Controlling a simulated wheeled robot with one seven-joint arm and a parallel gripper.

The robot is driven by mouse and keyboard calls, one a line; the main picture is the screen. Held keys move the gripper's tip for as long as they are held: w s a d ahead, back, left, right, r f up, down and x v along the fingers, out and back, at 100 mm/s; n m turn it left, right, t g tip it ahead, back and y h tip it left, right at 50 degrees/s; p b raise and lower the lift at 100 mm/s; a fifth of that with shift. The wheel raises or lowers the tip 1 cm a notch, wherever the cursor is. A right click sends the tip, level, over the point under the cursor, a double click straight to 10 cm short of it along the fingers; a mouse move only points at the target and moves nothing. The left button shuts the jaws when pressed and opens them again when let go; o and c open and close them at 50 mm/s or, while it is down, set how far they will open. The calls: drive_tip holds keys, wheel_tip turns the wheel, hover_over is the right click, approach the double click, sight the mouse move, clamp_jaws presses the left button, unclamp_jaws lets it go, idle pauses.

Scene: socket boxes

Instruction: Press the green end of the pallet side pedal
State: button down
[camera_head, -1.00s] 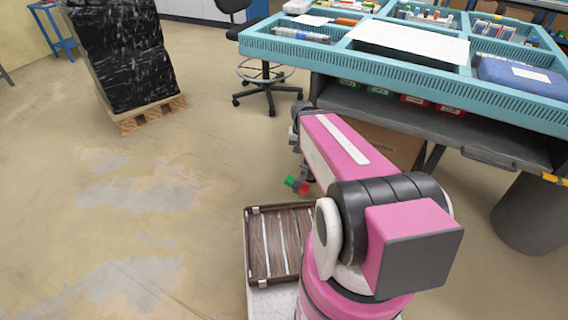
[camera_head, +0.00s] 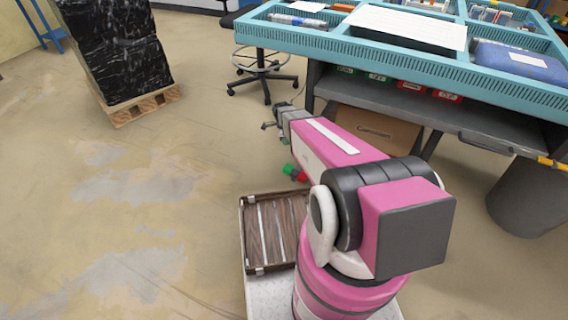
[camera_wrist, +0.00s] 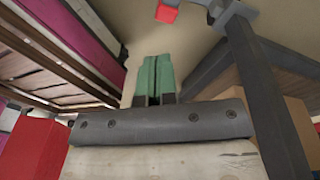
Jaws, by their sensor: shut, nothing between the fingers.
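A small block pair, one end green and one end red, which looks like the pedal (camera_head: 295,172), shows below my arm, just above and right of the brown tray. My gripper (camera_head: 267,125) is at the far end of my arm, up and left of the pedal and apart from it in the picture. In the wrist view its two greenish fingers (camera_wrist: 155,72) are closed together with nothing between them. A red piece (camera_wrist: 167,13) beside a grey bracket shows at the top edge there; I cannot tell if it belongs to the pedal.
A brown slatted tray (camera_head: 272,232) lies beside my arm's base. The blue workbench (camera_head: 400,72) stands at the right, with a cardboard box (camera_head: 372,130) under it. A stool (camera_head: 262,75) and a wrapped pallet load (camera_head: 118,50) stand behind. The left floor is clear.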

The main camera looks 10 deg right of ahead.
sight(286, 165)
drive_tip(key=w+f+m, duration=0.4)
drive_tip(key=f+m, duration=0.1)
drive_tip(key=f, duration=0.1)
drive_tip(key=shift+w+a, duration=0.25)
drive_tip(key=shift+a, duration=0.15)
drive_tip(key=shift+f, duration=0.2)
drive_tip(key=f, duration=0.8)
drive_tip(key=d+f, duration=0.1)
drive_tip(key=f, duration=0.3)
drive_tip(key=shift+s+f, duration=0.25)
drive_tip(key=shift+s, duration=0.1)
drive_tip(key=shift+a+f, duration=0.1)
drive_tip(key=shift+f, duration=0.4)
drive_tip(key=shift+w+h, duration=0.1)
drive_tip(key=shift+h, duration=0.2)
drive_tip(key=shift+w+a+f+g, duration=0.1)
drive_tip(key=shift+a+f+g, duration=0.1)
drive_tip(key=shift+g, duration=0.1)
